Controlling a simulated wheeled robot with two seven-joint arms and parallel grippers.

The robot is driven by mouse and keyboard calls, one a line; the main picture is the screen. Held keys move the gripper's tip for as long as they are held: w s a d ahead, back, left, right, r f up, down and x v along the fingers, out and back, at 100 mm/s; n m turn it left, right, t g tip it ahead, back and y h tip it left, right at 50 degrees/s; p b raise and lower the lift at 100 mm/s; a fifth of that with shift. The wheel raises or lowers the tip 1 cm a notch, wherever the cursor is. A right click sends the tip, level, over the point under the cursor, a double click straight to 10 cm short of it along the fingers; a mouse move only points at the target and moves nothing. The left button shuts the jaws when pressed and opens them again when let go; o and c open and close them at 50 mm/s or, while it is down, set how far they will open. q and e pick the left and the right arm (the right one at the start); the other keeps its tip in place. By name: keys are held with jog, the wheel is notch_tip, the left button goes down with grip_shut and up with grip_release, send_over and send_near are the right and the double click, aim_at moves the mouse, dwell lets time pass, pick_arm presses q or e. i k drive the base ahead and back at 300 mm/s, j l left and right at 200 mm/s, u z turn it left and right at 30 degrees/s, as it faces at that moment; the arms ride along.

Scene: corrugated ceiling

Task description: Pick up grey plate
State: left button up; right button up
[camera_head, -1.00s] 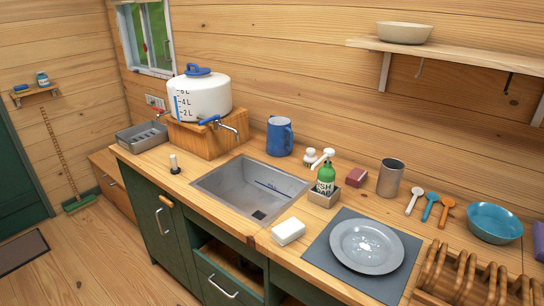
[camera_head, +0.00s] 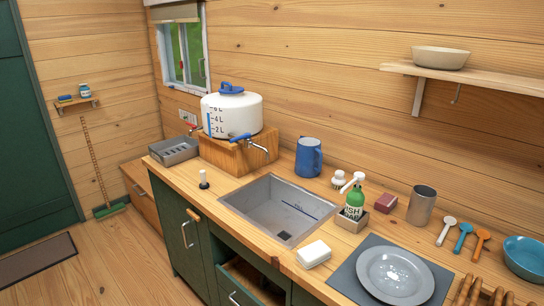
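The grey plate (camera_head: 395,276) lies flat on a dark grey mat (camera_head: 348,281) on the wooden counter, at the lower right of the head view. The plate looks empty. Neither of my grippers shows in this view.
A white block (camera_head: 314,253) lies left of the mat. A green soap bottle (camera_head: 354,204) stands behind it. The sink (camera_head: 278,208) is to the left. A wooden rack (camera_head: 488,293), blue bowl (camera_head: 525,257), spoons (camera_head: 463,236) and metal cup (camera_head: 421,205) crowd the right side.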

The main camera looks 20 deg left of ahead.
aim_at(396, 277)
jog(key=z, duration=0.6)
jog(key=i+j+z, duration=0.1)
jog(key=j+z, duration=0.85)
jog(key=j, duration=0.15)
jog(key=j+z, duration=0.1)
jog(key=j, duration=0.85)
jog(key=k+j+z, duration=0.15)
jog(key=j, duration=0.8)
